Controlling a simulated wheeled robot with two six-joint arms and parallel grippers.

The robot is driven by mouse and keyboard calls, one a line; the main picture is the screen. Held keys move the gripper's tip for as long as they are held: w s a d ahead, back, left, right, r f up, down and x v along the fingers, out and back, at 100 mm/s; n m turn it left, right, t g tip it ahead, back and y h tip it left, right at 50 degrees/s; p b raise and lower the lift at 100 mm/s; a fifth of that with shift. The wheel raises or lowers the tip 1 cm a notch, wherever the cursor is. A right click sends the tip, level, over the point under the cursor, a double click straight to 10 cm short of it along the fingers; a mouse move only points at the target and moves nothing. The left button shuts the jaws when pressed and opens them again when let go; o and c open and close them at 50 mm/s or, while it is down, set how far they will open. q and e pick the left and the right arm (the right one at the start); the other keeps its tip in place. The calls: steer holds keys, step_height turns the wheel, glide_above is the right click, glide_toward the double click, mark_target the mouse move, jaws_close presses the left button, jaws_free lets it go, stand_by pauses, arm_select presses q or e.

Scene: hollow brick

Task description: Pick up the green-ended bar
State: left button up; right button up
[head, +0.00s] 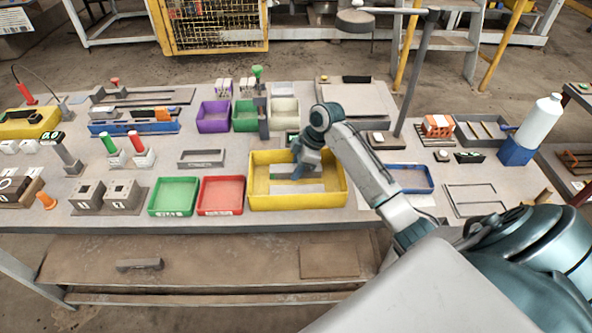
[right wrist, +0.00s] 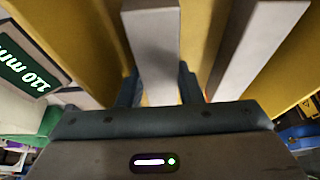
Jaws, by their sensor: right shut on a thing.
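The yellow bin (head: 300,203) stands at the front middle of the table in the head view, with pale grey bars (head: 297,188) lying in it. My right gripper (head: 298,172) reaches down into this bin. In the right wrist view my right gripper (right wrist: 158,90) is shut on a pale grey bar (right wrist: 152,45), which runs up between the two fingers. A second pale bar (right wrist: 258,42) lies beside it on the right, apart from the fingers. No green end shows on either bar; their far ends are cut off or hidden. My left gripper is not in view.
A red tray (head: 221,207) and a green tray (head: 173,208) stand left of the yellow bin. Purple, green and cream bins stand behind it. A blue tray (head: 409,190) lies to the right, and a white bottle (head: 541,122) stands at the far right.

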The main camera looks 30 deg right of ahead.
steer(key=shift+r, duration=0.1)
step_height(320, 180, up, 9)
steer(key=shift+b, duration=1.1)
steer(key=shift+r, duration=0.5)
steer(key=shift+d, duration=0.1)
